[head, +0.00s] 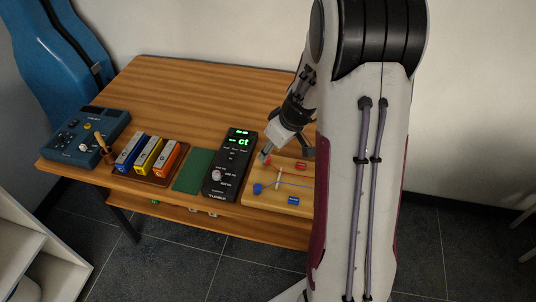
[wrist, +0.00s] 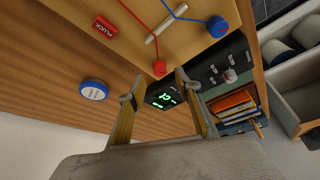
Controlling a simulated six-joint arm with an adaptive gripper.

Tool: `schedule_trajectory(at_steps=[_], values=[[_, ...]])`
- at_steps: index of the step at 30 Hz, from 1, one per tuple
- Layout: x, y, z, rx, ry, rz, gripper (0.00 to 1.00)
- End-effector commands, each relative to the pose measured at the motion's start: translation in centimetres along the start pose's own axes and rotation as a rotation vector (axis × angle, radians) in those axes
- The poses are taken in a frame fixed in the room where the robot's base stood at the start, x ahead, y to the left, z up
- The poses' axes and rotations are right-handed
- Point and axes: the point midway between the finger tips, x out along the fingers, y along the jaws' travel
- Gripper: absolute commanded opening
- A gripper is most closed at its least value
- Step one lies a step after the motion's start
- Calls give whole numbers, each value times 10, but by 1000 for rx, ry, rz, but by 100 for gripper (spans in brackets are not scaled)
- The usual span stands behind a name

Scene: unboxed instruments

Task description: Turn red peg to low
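The red peg (wrist: 159,68) is a round knob on the wooden string board (wrist: 60,12), with a red string running from it. In the wrist view it lies just beyond and between the fingertips of my gripper (wrist: 155,88). The fingers are apart with nothing between them. In the head view the red peg (head: 266,160) shows beside my gripper's left finger; whether they touch I cannot tell. The black tuner (head: 229,165) has a lit green display reading "-- ct". My arm hides the board's right side in the head view.
A blue peg (head: 258,189), a red PLUCK button (head: 301,165) and a blue button (head: 293,201) are on the board. A green mat (head: 195,170), coloured boxes (head: 148,157) and a blue device (head: 85,133) stand left. A blue-white disc (wrist: 94,90) lies nearby. The table's back left is clear.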

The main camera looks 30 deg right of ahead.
Motion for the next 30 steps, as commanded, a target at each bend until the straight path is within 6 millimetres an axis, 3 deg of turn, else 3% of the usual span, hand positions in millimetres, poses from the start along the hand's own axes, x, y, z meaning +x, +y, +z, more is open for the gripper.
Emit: schedule_trajectory(at_steps=[10,25,29,30], values=[[30,0,0,0,-1,0,34],[36,0,0,-1,-1,1,34],[36,0,0,-1,-1,1,0],[36,0,0,-1,-1,1,0]])
